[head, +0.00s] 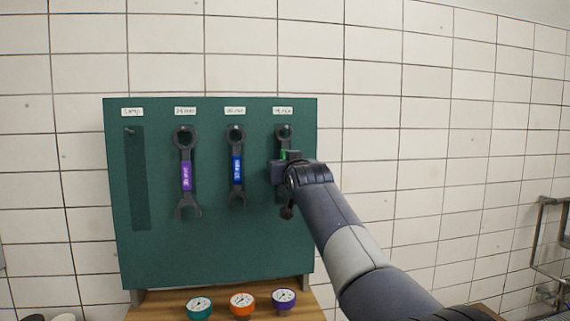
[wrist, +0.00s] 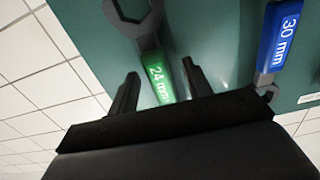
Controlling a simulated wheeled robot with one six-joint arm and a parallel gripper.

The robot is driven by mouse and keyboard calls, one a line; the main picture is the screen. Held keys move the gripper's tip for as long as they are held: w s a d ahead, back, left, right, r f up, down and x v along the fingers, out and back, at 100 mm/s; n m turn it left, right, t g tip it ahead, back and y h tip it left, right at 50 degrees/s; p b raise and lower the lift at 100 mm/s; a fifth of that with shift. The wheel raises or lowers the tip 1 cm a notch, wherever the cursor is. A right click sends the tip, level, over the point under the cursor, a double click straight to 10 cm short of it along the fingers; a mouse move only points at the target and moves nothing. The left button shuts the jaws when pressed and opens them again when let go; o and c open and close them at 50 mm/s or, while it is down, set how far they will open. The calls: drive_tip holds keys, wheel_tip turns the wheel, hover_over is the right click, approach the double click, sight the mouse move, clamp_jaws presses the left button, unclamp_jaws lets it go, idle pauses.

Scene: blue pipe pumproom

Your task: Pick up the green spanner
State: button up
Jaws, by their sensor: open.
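The green spanner (head: 284,131) hangs on the dark green board, rightmost in the row. In the head view its ring end shows above my gripper (head: 288,160), which hides most of the handle. My gripper (wrist: 161,70) is open. Its two fingers stand one on each side of the green handle, with gaps showing. The ring end is hidden in the wrist view.
The blue 30 mm spanner (head: 237,168) hangs close to the left, and the purple spanner (head: 186,176) further left. An empty dark outline (head: 137,180) is at the board's left. Teal (head: 199,308), orange (head: 242,304) and purple (head: 284,299) gauges stand below the board (head: 215,255).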

clamp_jaws()
drive_tip(key=shift+r, duration=0.1)
drive_tip(key=shift+r, duration=0.1)
idle(0.5)
